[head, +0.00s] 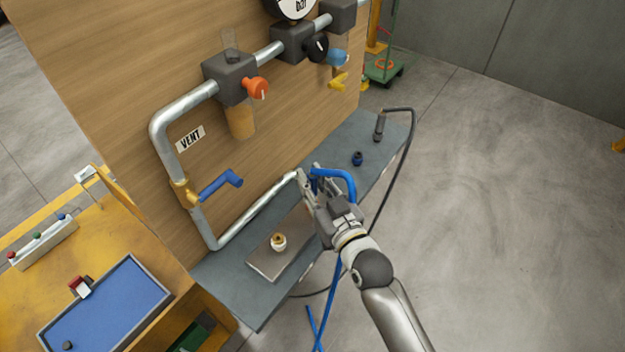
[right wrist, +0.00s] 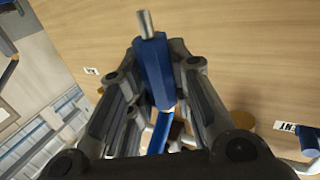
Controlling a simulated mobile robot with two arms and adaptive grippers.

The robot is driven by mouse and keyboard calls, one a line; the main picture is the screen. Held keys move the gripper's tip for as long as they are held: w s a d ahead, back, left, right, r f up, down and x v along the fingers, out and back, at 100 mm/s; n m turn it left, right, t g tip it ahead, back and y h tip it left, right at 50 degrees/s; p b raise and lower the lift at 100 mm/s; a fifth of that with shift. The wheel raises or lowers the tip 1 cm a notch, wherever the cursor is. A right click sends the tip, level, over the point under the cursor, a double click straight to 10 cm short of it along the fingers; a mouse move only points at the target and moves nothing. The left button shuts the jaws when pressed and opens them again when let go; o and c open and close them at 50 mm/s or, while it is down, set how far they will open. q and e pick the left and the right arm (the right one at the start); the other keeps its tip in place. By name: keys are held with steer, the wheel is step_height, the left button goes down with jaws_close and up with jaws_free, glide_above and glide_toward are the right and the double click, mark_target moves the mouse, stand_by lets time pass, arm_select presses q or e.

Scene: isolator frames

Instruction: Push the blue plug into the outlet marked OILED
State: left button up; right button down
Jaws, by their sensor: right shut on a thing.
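My right gripper (head: 312,176) is shut on the blue plug, above the grey shelf in front of the wooden panel. In the right wrist view the blue plug (right wrist: 155,70) sits between the fingers (right wrist: 158,85), its metal tip pointing up in the picture. A blue hose (head: 348,183) curves from the gripper and hangs down past the shelf's front edge. I cannot read the word OILED anywhere. A small white label (right wrist: 91,71) on the panel in the right wrist view is too small to read. My left gripper is not in view.
The panel (head: 100,60) carries pipework (head: 160,135), an orange knob (head: 256,88), a blue-handled valve (head: 220,184) and a VENT label (head: 190,138). On the shelf (head: 225,280) are a brass fitting (head: 278,241), a small blue part (head: 357,158) and a grey connector (head: 379,127) with a dark hose.

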steer(key=shift+f+b, duration=0.75)
steer(key=shift+f, duration=0.5)
steer(key=c, duration=1.2)
jaws_free()
steer(key=shift+s+d, duration=0.1)
steer(key=v, duration=1.2)
steer(key=shift+f, duration=0.1)
